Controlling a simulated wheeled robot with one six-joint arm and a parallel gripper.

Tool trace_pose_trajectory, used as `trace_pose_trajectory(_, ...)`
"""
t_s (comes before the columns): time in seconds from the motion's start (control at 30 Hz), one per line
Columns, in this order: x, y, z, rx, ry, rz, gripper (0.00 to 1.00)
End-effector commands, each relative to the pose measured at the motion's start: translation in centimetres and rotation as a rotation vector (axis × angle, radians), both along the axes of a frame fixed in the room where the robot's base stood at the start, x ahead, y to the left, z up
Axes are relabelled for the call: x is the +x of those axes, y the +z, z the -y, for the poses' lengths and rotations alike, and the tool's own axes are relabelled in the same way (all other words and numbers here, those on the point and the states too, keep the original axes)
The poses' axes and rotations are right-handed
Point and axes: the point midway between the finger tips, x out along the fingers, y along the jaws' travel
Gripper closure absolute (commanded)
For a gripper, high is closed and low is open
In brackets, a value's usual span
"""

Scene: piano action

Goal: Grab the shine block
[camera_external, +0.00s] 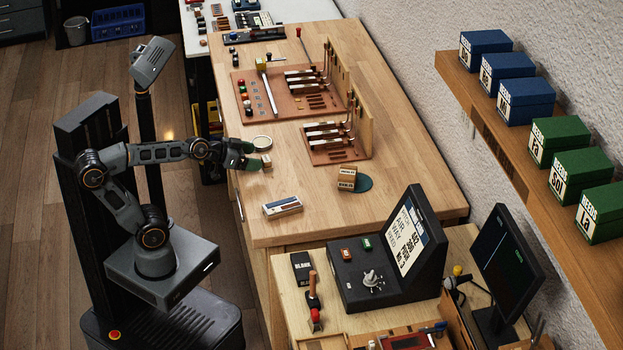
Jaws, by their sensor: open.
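My gripper (250,160) is at the left edge of the wooden bench, low over its top, and its jaws are open. A small tan block (266,162) stands right beside the fingertips; I cannot tell whether they touch it, and its lettering is too small to read.
A round dish (262,142) lies just behind my gripper. Brown boards with piano action parts (333,155) stand behind. A black console (385,270) is at the front right. The bench's right side is clear.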

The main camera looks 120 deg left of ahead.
Motion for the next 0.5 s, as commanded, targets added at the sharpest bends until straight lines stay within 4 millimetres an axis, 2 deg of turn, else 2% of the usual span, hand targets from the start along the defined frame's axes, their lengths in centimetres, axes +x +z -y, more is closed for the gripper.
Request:
trace_pose_trajectory(0.3, 2.5, -1.7, -2.6, -0.002, -0.001, -0.001, 0.17)
trace_pose_trajectory(0.5, 3.1, -1.9, -3.4, -0.001, -0.001, -0.002, 0.17)
